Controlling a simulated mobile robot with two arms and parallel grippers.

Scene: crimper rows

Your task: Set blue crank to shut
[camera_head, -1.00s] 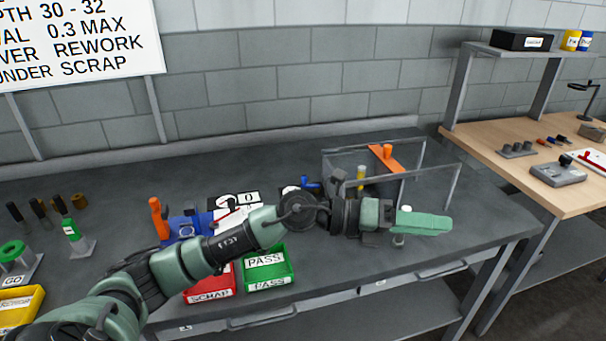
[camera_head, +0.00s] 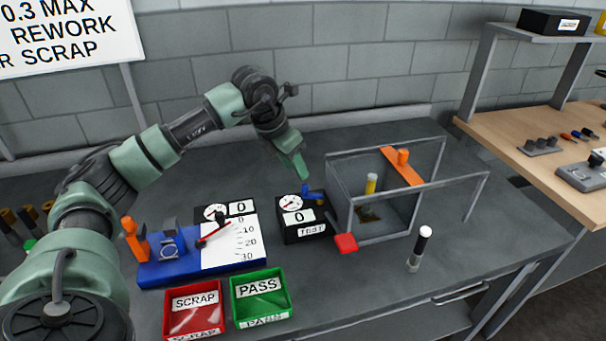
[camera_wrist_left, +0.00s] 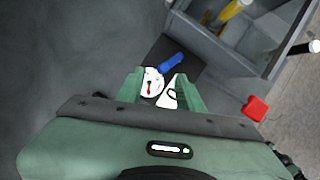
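The blue crank (camera_head: 313,194) sits on top of the black test box (camera_head: 309,233), beside a round white gauge (camera_head: 290,202). It also shows in the left wrist view (camera_wrist_left: 171,62), just beyond my fingertips. My left gripper (camera_head: 300,172) points down above and behind the box, near the crank but apart from it. In the left wrist view its two green fingers (camera_wrist_left: 160,84) are spread with nothing between them; the gauge shows past the gap. My right gripper is not in view.
A wire-framed grey enclosure (camera_head: 350,219) with an orange bar (camera_head: 401,169) stands just right of the box. A red paddle (camera_head: 346,243) is at its front. A blue fixture (camera_head: 165,266) stands left. Red (camera_head: 194,311) and green (camera_head: 262,296) bins lie in front.

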